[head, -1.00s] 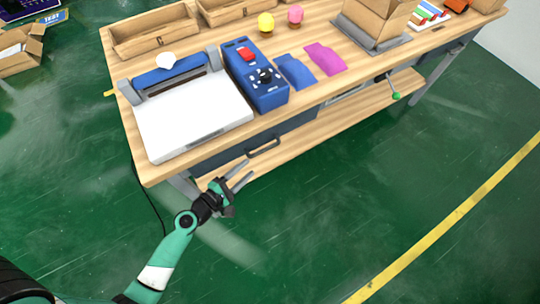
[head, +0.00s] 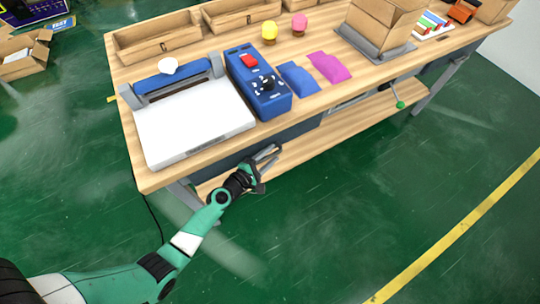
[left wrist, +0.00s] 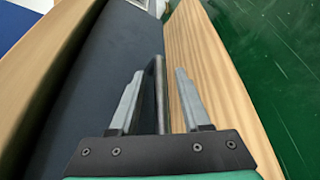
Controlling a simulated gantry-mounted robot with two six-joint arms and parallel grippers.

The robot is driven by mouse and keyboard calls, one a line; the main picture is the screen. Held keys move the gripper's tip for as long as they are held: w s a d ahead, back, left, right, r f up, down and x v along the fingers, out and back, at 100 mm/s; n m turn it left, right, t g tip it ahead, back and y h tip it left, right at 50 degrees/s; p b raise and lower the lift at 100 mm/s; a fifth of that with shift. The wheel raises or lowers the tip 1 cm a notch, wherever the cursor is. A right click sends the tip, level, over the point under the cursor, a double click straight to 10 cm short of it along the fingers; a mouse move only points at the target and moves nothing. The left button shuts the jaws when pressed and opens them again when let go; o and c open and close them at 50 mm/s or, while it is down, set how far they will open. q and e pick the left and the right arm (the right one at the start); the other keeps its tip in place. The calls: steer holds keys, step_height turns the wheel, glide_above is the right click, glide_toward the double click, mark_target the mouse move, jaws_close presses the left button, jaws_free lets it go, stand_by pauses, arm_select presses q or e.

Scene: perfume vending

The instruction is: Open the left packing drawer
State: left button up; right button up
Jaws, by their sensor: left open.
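The left packing drawer has a dark grey front (head: 295,133) under the table's front edge, and it looks shut. The front also fills the left of the left wrist view (left wrist: 100,75). Its dark bar handle (left wrist: 160,90) lies between the two fingers of my left gripper (left wrist: 159,72), which is open around it. In the head view my left gripper (head: 269,155) is at the drawer front and hides most of the handle. Whether a finger touches the handle I cannot tell. My right gripper is not in view.
The wooden table (head: 165,178) overhangs the drawer, and a wooden lower shelf (head: 315,140) runs beneath. A white-topped sealing machine (head: 190,125) and a blue control box (head: 258,85) stand above. The green floor in front is clear.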

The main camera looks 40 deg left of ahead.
arm_select(q)
jaws_close()
stand_by(1.4)
